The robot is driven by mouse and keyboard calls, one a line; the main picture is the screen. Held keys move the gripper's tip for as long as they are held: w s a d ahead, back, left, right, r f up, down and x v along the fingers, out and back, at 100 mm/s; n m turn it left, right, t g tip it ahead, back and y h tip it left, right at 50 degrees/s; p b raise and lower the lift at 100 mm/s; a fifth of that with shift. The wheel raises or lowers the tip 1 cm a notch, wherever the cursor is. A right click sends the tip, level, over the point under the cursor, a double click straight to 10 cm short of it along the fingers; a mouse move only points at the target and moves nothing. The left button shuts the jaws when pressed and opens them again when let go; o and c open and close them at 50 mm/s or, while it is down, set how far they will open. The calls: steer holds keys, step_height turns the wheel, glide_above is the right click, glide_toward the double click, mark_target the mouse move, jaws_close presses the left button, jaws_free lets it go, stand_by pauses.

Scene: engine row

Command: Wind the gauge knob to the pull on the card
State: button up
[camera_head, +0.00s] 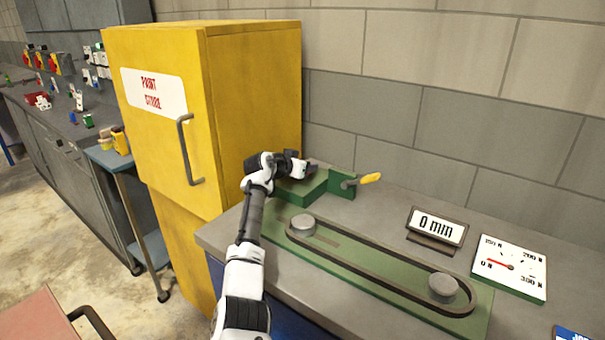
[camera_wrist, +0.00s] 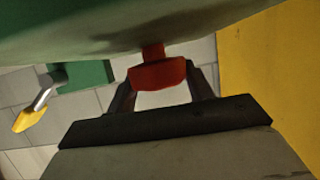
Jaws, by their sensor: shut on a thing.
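My gripper (camera_head: 300,166) is at the green block at the back left of the bench. In the wrist view my gripper (camera_wrist: 160,82) is shut on a red knob (camera_wrist: 157,74), its two dark fingers on either side. The knob sits on a short red stem; in the head view it is mostly hidden by my gripper. The white dial (camera_head: 510,267) is marked in N from 0 to 300, and its red needle points left, near 0 N. A blue-topped card (camera_head: 572,334) is cut off at the bottom right; only part of its heading shows.
The green block (camera_head: 318,186) carries a yellow-handled lever (camera_head: 370,179). A dark belt (camera_head: 375,280) loops around two grey pulleys on a green plate. A display (camera_head: 437,226) reads 0 mm. A yellow cabinet (camera_head: 250,90) stands close to the left of my arm.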

steer(key=shift+f+m+g+h+b, duration=0.15)
steer(key=shift+m+g+h+b, duration=0.4)
steer(key=shift+m+h, duration=0.25)
steer(key=shift+m+g+h, duration=0.3)
steer(key=shift+m+g, duration=0.05)
steer(key=shift+m, duration=0.05)
steer(key=shift+m+g+h+b, duration=0.3)
steer(key=shift+m+g+h, duration=0.1)
steer(key=shift+m+g, duration=0.2)
steer(key=o, duration=1)
steer(key=shift+b+v, duration=0.5)
steer(key=shift+v, duration=0.3)
steer(key=b+v, duration=0.3)
steer(key=v, duration=0.9)
steer(key=shift+a, duration=0.1)
